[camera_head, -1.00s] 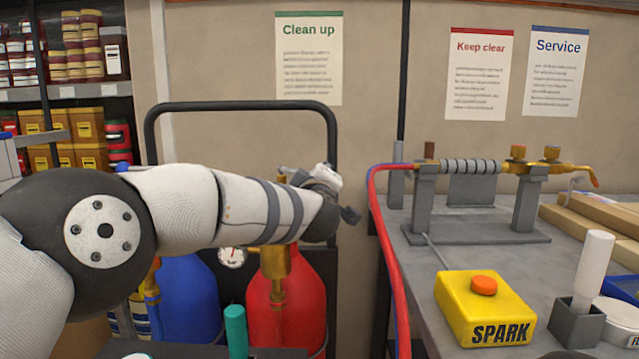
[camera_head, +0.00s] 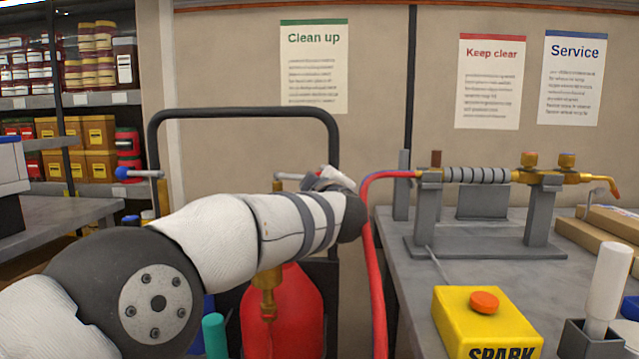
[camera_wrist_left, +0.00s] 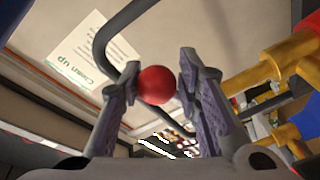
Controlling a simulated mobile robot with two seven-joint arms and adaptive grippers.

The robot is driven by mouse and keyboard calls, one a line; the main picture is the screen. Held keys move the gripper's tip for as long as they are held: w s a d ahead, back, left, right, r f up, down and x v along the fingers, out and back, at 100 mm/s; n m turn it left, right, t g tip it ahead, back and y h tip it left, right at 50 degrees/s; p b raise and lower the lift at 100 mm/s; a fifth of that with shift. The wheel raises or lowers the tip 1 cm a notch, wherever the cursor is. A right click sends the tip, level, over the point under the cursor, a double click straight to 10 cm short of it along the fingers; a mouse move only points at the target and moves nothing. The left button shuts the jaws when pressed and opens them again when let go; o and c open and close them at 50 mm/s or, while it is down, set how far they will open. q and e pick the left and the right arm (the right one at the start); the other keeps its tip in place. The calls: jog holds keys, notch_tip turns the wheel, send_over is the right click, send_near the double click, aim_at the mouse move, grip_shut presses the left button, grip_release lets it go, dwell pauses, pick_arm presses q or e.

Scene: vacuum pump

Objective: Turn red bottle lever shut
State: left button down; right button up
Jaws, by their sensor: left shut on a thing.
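The red bottle (camera_head: 285,315) stands behind my left arm, with a brass valve (camera_head: 268,290) in front of it. A silver lever (camera_head: 288,176) shows above my forearm; its end is hidden by my left gripper (camera_head: 335,180). In the left wrist view, a round red knob (camera_wrist_left: 157,85) sits between the two fingers of that gripper (camera_wrist_left: 157,72), which is shut on it. Brass fittings (camera_wrist_left: 265,70) show to the right there. The right gripper is out of view.
A blue-knobbed lever (camera_head: 135,173) points left over the mostly hidden blue bottle. A black rail (camera_head: 245,108) arches behind the bottles. Red hose (camera_head: 371,260) runs down beside the gripper. The right bench holds a yellow SPARK box (camera_head: 480,325) and a torch stand (camera_head: 475,248).

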pick_arm(q)
jog(key=shift+a+r, duration=0.1)
jog(key=shift+r, duration=0.55)
jog(key=c, duration=1.2)
grip_release()
jog(key=shift+c, duration=0.2)
jog(key=shift+f, duration=0.35)
jog(key=shift+s, duration=0.45)
jog(key=s+d, duration=0.1)
jog(key=s, duration=1)
jog(key=shift+d, duration=0.25)
jog(key=shift+c, duration=0.6)
